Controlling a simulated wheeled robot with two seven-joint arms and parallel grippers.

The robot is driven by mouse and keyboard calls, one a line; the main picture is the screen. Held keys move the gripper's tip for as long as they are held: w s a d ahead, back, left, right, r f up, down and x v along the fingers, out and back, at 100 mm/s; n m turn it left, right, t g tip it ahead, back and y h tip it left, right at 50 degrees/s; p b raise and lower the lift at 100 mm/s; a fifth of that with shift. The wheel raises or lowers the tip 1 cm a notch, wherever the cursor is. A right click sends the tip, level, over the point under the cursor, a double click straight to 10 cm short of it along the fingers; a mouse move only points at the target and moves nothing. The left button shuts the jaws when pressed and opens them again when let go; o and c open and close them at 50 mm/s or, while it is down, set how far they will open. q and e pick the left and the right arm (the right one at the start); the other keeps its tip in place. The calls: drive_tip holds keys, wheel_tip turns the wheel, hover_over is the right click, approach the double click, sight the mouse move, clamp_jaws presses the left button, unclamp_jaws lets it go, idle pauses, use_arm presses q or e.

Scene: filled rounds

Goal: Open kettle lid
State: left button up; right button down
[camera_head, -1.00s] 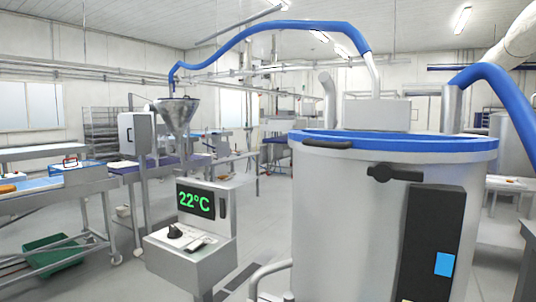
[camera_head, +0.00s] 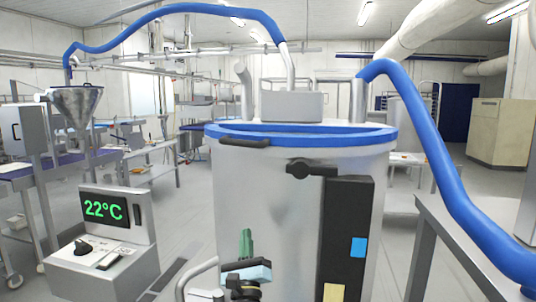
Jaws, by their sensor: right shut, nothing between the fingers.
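The kettle (camera_head: 245,200) is a large steel drum right of centre in the head view. Its lid (camera_head: 385,133) has a blue rim and lies flat on top, looking closed. A black handle (camera_head: 245,142) sits at the lid's front left edge. A black latch-like knob (camera_head: 311,169) is on the kettle's front, just below the rim. My right gripper (camera_head: 246,238) is low in front of the kettle wall, fingers pointing up, shut and empty. It is well below the handle and apart from it. My left gripper is not in view.
A control box (camera_head: 103,208) reading 22°C stands left of the kettle. A blue hose (camera_head: 440,165) comes down on the right to a steel table (camera_head: 465,222). Another blue hose (camera_head: 165,13) arches over to a funnel (camera_head: 75,105). Open floor shows behind the control box.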

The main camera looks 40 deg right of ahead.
drive_tip(key=d+r+m+g+h+p, duration=0.1)
drive_tip(key=d+r+m+h, duration=0.1)
drive_tip(key=r, duration=0.3)
drive_tip(key=w+d+r+m+g+h+p, duration=0.1)
drive_tip(key=d+r+m+h, duration=0.1)
drive_tip(key=d+r+m, duration=0.1)
drive_tip(key=d+r+m+g+h+p, duration=0.1)
drive_tip(key=d+r+m+g+h, duration=0.1)
drive_tip(key=r, duration=0.5)
drive_tip(key=shift+w+d+r+m+h+p, duration=0.1)
drive_tip(key=shift+w+d+m+h+p, duration=0.15)
drive_tip(key=shift+m, duration=0.35)
drive_tip(key=shift+w+d+r+m+h+p, duration=0.15)
drive_tip(key=shift+d+m, duration=0.15)
drive_tip(key=shift+m, duration=0.3)
wheel_tip(320, 180, up, 3)
drive_tip(key=shift+d+r+p, duration=0.1)
drive_tip(key=shift+p, duration=0.75)
drive_tip(key=shift+r, duration=0.3)
